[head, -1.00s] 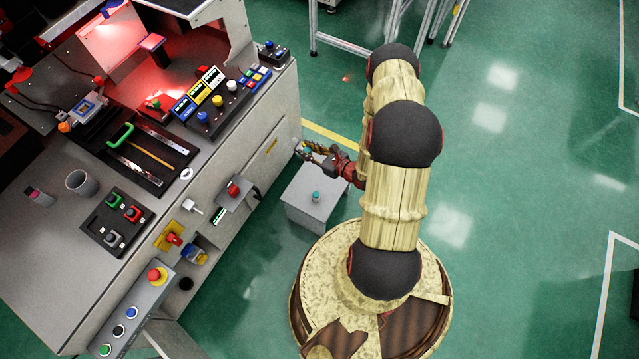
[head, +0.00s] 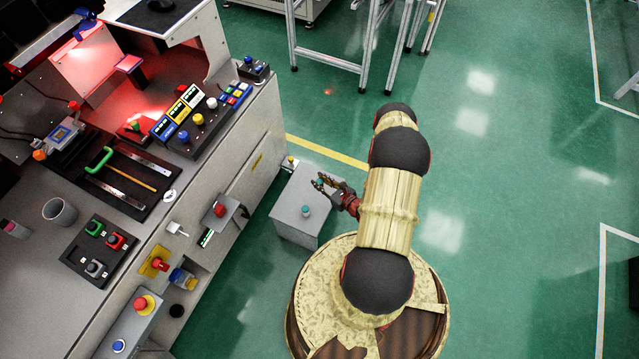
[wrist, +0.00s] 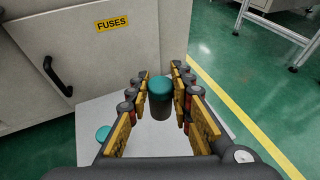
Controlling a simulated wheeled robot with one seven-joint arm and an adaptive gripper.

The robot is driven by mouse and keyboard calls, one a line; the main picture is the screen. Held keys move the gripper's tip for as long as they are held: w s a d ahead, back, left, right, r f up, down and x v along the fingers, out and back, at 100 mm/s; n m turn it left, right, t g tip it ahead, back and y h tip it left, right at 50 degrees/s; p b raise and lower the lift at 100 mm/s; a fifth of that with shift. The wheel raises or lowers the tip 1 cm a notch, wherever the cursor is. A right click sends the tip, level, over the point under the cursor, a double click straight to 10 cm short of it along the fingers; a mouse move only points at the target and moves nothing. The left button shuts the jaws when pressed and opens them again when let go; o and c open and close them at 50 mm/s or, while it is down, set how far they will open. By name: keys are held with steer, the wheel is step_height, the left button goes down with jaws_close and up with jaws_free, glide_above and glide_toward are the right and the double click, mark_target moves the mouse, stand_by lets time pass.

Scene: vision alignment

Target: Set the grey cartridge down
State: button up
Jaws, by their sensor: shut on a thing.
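The grey cartridge (wrist: 160,104) has a teal cap and stands upright between the fingers of my gripper (wrist: 160,103), which is shut on it. In the head view my gripper (head: 326,184) is over the back right part of a pale grey box (head: 291,229), with the teal cap of the held cartridge (head: 320,183) showing. The box top (wrist: 90,158) lies below the gripper in the wrist view. I cannot tell whether the cartridge's bottom touches it. A second teal-capped piece (head: 306,211) stands on the box; its cap also shows in the wrist view (wrist: 103,133).
A cabinet with a FUSES label (wrist: 113,24) and black handle (wrist: 57,77) stands beside the box. The workbench (head: 140,225) with buttons and controls fills the left. A metal frame (head: 330,60) stands behind. Green floor (head: 500,190) on the right is open.

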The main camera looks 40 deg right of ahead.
steer(key=w+d+f+b, duration=0.1)
steer(key=f, duration=0.1)
steer(key=w+d+f+b, duration=0.1)
steer(key=w+d+f, duration=0.1)
steer(key=w+d+f+b, duration=0.1)
steer(key=f, duration=0.1)
steer(key=shift+w+d+f, duration=0.15)
steer(key=shift+w+d, duration=0.1)
steer(key=shift+d, duration=0.05)
steer(key=f+b, duration=0.2)
steer(key=f, duration=0.1)
steer(key=shift+w+d+f, duration=0.15)
steer(key=shift+d+f, duration=0.05)
steer(key=shift+f, duration=0.1)
steer(key=shift+r, duration=0.1)
steer(key=o, duration=1)
steer(key=shift+o, duration=0.2)
